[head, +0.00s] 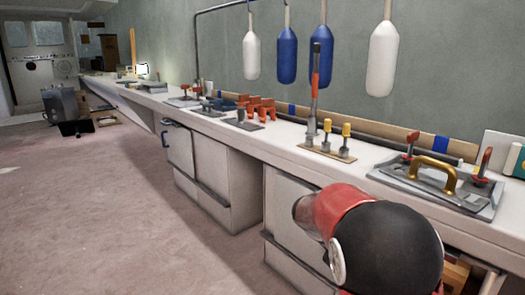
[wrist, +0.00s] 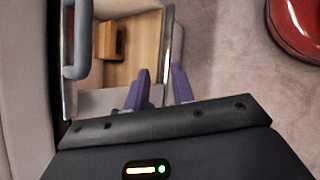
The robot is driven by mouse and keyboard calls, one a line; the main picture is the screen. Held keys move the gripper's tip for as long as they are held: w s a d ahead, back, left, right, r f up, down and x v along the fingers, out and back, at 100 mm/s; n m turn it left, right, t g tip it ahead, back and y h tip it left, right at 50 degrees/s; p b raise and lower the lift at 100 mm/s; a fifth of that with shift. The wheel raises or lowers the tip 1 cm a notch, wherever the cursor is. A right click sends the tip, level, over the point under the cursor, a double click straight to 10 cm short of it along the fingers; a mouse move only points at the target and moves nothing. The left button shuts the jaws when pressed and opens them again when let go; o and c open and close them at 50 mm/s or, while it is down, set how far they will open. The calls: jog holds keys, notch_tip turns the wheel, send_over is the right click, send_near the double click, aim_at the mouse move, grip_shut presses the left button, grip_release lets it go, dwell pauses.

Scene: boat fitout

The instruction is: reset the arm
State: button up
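My arm shows in the head view at the lower right, but its gripper is out of sight there. In the wrist view my gripper (wrist: 161,73) has two purple fingers standing apart, with nothing clearly held between them. An open drawer (wrist: 117,14) with a wood-coloured inside lies beyond the fingers. Its thin right edge shows between the two fingers; I cannot tell whether they touch it. A small wooden block (wrist: 111,40) lies in the drawer, and a grey handle (wrist: 76,40) is at its left.
A long white workbench (head: 275,147) runs along the wall, with a grey tray with a brass handle (head: 436,168), a tool rack (head: 327,153) and red-handled tools on it. White and blue fenders (head: 384,58) hang above.

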jog(key=s+a+r+m+t+y+p, duration=0.1)
jog(key=s+a+r+m+t+y, duration=0.2)
jog(key=s, duration=0.8)
jog(key=s+a+r+m+t+y+p, duration=0.2)
jog(key=s+a+r+m+y, duration=0.3)
jog(key=s, duration=0.7)
notch_tip(320, 180, up, 2)
jog(key=shift+s+a+r+m+t+y, duration=0.15)
jog(key=shift+s+a+m+t+y, duration=0.2)
jog(key=shift+a+m+t, duration=0.5)
